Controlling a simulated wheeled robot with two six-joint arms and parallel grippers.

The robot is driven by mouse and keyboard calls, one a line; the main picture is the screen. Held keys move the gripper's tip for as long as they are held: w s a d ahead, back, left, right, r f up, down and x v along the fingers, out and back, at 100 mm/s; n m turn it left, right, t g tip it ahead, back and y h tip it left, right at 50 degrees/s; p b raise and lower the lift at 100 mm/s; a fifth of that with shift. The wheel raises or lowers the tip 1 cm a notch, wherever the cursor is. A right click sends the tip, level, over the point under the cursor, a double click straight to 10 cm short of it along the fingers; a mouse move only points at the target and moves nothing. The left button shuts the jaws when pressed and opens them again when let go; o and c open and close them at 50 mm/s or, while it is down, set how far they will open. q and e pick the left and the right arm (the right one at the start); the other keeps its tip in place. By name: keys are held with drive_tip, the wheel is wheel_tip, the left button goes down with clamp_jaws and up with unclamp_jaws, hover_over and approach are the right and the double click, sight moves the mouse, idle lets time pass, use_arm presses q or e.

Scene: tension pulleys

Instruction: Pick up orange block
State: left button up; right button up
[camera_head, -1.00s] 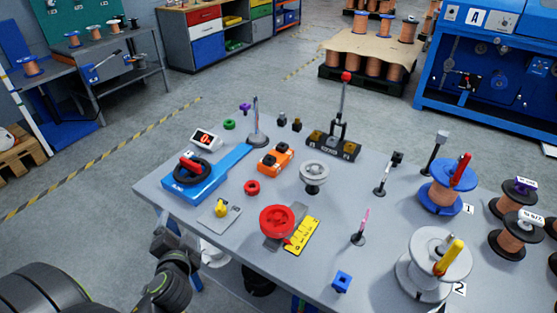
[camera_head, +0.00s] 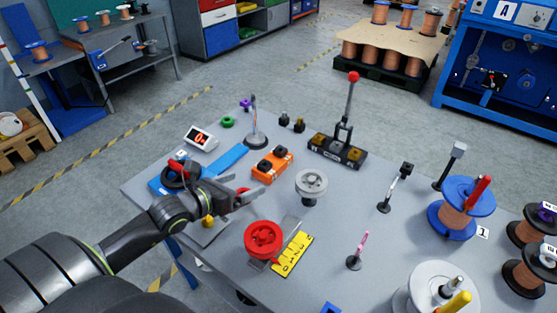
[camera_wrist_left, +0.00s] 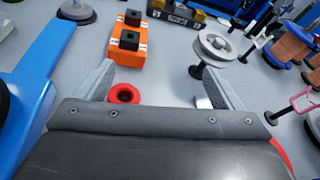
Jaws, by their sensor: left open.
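The orange block (camera_head: 272,164) lies on the grey table, with two black knobs on its top. In the left wrist view the orange block (camera_wrist_left: 128,42) is ahead of the fingers, left of centre. My left gripper (camera_head: 250,192) is open and empty, above the table on the near side of the block and apart from it. Its fingers (camera_wrist_left: 165,85) are spread wide in the wrist view, with a small red ring (camera_wrist_left: 124,94) on the table below, near the left finger. My right gripper is not in view.
A grey pulley (camera_head: 311,183) stands right of the block. A black base with a red-knobbed lever (camera_head: 337,150) is behind it. A blue device (camera_head: 222,162) is at left. A red wheel (camera_head: 263,240) and yellow ruler plate (camera_head: 293,254) are nearer.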

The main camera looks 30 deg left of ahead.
sight(262, 167)
use_arm(q)
drive_tip(key=shift+w+a+f+m+g+y, duration=0.2)
drive_tip(key=shift+w+a+m+y, duration=0.15)
drive_tip(key=shift+a, duration=0.3)
drive_tip(key=shift+w+a+f+m+g+y, duration=0.15)
drive_tip(key=shift+w+a+y, duration=0.1)
drive_tip(key=shift+a+y, duration=0.3)
drive_tip(key=shift+w+a+f, duration=0.1)
drive_tip(key=shift+w+a, duration=0.1)
drive_tip(key=shift+a, duration=0.1)
drive_tip(key=b+x, duration=0.1)
drive_tip(key=x, duration=1)
drive_tip(key=shift+a+b, duration=0.1)
drive_tip(key=shift+b, duration=0.25)
drive_tip(key=shift+w+f, duration=0.2)
drive_tip(key=shift+w, duration=0.5)
drive_tip(key=x, duration=0.4)
drive_tip(key=shift+w, duration=0.1)
drive_tip(key=shift+w+f, duration=0.1)
drive_tip(key=shift+w, duration=0.1)
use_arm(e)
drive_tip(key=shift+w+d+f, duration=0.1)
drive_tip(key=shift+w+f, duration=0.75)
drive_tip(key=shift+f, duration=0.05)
use_arm(q)
drive_tip(key=c, duration=1.4)
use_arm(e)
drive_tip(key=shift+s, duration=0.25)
